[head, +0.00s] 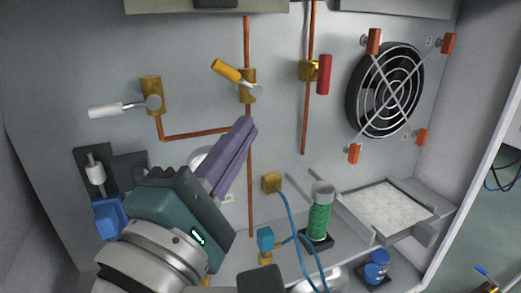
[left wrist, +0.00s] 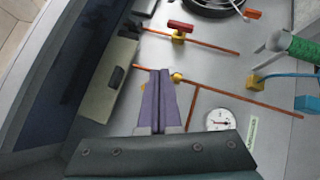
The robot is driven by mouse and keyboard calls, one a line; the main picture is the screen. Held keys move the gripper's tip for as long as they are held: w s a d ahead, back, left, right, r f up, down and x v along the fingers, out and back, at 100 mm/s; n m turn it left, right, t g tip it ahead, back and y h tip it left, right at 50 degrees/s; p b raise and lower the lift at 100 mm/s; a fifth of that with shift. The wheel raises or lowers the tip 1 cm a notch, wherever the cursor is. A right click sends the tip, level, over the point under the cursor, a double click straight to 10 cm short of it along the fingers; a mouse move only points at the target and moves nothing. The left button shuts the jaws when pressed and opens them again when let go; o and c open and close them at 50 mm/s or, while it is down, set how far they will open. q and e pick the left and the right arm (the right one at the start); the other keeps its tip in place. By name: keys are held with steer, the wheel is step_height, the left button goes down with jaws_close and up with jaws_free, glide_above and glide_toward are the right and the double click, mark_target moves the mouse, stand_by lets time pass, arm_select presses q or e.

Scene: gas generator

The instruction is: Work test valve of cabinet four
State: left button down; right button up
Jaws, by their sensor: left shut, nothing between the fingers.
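Three valves sit on the cabinet's back wall; I cannot tell which is the test valve. One valve has a yellow handle (head: 227,70), tilted up to the left, on a brass body (head: 248,88). One has a white handle (head: 105,110), pointing left. My left gripper (head: 246,126) is shut and empty, its purple fingers just below the yellow-handled valve in the head view. In the left wrist view its fingertips (left wrist: 160,72) partly cover that valve (left wrist: 177,77). Whether they touch it is unclear. My right gripper is out of view.
Copper pipes (head: 195,134) run along the wall. A round gauge (left wrist: 219,119) is mostly hidden behind my gripper in the head view. A caged fan (head: 385,90) is at right. A green cylinder (head: 319,217), blue hoses and a white-filled tray (head: 420,240) stand below.

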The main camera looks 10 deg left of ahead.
mark_target(236, 78)
arm_select(q)
steer(key=a+f+n+t+y+b, duration=0.2)
steer(key=a+f+n+y+b, duration=0.4)
steer(key=n, duration=0.3)
steer(key=w+r+n+y+p, duration=0.1)
steer(key=w+r+n+y, duration=0.1)
steer(key=w+r, duration=0.5)
steer(key=w, duration=0.3)
steer(key=shift+w+r+y, duration=0.25)
steer(key=shift+w+y, duration=0.05)
steer(key=shift+y, duration=0.1)
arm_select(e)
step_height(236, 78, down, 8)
arm_select(q)
steer(key=shift+a, duration=0.15)
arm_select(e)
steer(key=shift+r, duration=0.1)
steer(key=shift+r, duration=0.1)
